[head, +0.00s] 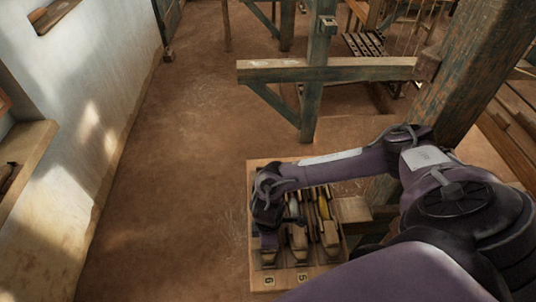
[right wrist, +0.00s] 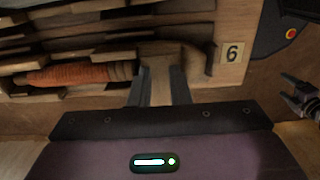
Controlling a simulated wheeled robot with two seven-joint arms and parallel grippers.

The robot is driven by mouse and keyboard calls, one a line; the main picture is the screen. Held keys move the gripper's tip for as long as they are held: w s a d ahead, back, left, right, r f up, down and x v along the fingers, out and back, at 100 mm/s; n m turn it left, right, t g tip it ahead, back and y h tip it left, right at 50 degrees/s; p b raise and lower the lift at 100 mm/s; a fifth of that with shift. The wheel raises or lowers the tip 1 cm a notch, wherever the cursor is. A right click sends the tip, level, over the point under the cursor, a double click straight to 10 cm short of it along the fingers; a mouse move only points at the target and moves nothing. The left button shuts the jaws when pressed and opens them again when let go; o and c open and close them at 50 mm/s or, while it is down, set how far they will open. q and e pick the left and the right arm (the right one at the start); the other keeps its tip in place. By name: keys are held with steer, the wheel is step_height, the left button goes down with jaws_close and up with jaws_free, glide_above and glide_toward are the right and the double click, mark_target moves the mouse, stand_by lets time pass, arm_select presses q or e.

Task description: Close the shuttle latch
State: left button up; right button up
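The wooden shuttle (right wrist: 25,78) with an orange bobbin (right wrist: 75,76) lies beside the label 6 in the right wrist view. Its pale wooden end piece (right wrist: 150,50) lies at the fingertips of my right gripper (right wrist: 160,78). The fingers are apart with a gap between them; whether they touch the wood I cannot tell. In the head view my right gripper (head: 266,222) is over the left shuttle of the rack, and my arm hides much of it. I cannot make out the latch. A small dark pronged shape at the right wrist view's edge looks like my left gripper (right wrist: 302,97).
The wooden rack (head: 265,283) holds several shuttles side by side, with number labels on its near edge. Loom posts and a crossbeam (head: 300,70) stand beyond it, and a thick post (head: 475,65) is at right. The earth floor (head: 170,190) at left is clear.

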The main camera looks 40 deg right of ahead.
jaws_close()
